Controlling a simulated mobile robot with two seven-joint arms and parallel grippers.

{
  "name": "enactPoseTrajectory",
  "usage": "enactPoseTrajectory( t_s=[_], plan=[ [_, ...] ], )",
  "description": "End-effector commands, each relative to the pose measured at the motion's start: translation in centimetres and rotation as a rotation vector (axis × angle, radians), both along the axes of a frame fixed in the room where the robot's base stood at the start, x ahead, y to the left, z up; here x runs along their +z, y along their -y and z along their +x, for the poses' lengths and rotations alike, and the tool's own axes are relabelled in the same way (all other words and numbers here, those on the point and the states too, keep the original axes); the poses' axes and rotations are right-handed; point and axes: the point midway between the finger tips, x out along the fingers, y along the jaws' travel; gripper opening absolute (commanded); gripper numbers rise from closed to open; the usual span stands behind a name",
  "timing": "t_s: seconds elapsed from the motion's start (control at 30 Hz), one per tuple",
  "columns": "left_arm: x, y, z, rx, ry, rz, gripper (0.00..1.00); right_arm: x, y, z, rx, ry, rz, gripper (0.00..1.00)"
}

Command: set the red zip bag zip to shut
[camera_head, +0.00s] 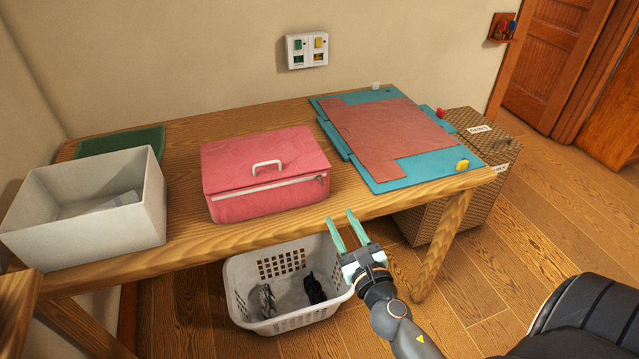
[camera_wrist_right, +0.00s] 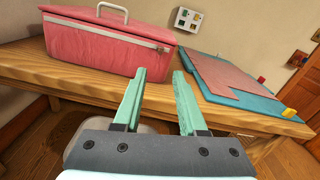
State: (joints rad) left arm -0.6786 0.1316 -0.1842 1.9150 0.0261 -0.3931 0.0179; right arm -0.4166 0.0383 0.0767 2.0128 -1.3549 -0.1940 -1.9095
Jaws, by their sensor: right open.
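The red zip bag (camera_head: 265,172) sits upright on the wooden table, with a white handle (camera_head: 267,166) on its lid. A pale zip line (camera_head: 268,187) runs along its front, and a small light pull (camera_head: 323,178) shows near the front right corner. I cannot tell for sure how far the zip is closed. In the right wrist view the bag (camera_wrist_right: 100,50) is at the upper left. My right gripper (camera_head: 346,230) is open and empty, in front of the table edge, right of and below the bag, apart from it. My left gripper is not in view.
A white box (camera_head: 90,220) stands left of the bag, with a green mat (camera_head: 120,143) behind. A teal board (camera_head: 430,170) with a red-brown sheet (camera_head: 375,130) lies to the right. A white laundry basket (camera_head: 290,322) is below, and a woven hamper (camera_head: 480,150) stands right of the table.

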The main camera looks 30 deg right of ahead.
Motion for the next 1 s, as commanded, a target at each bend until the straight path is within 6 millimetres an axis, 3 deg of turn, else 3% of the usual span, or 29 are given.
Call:
enactPoseTrajectory(
  t_s=[0.17, 0.7, 1.0],
  plan=[
    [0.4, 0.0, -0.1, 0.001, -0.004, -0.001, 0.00, 0.2, 0.3, 1.3, 0.000, -0.002, -0.015, 0.41],
    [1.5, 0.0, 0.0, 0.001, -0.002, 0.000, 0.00, 0.2, 2.5, 10.1, -0.001, -0.001, -0.011, 0.41],
    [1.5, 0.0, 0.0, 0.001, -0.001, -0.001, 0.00, 0.1, 3.0, 12.0, -0.001, -0.001, -0.010, 0.41]
  ],
)
